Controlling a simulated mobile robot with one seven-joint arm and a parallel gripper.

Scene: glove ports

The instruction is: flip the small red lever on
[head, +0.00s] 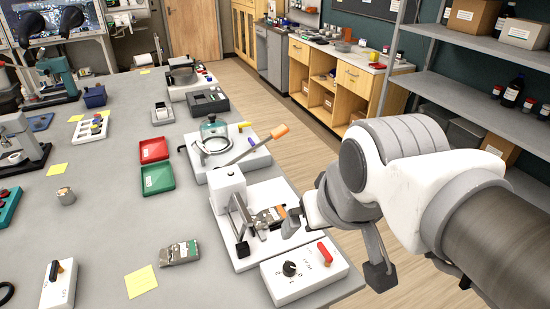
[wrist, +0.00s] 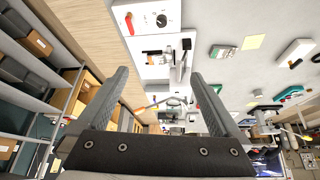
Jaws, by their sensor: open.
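The small red lever (head: 325,252) stands on the right part of a white box (head: 305,285) at the table's front right edge. It leans toward the back of the table. The lever also shows in the wrist view (wrist: 129,24), near the top edge. A black knob (head: 289,268) sits on the same box, left of the lever. My gripper (head: 337,250) is open, with its fingers spread apart and nothing between them. In the wrist view the fingertips (wrist: 160,75) are clear of the lever, which lies beyond them.
A white fixture (head: 228,187) with a clamp stands just behind the box, close to my gripper. Behind it is a device with a long orange-tipped handle (head: 279,131). Shelves (head: 465,45) stand at right.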

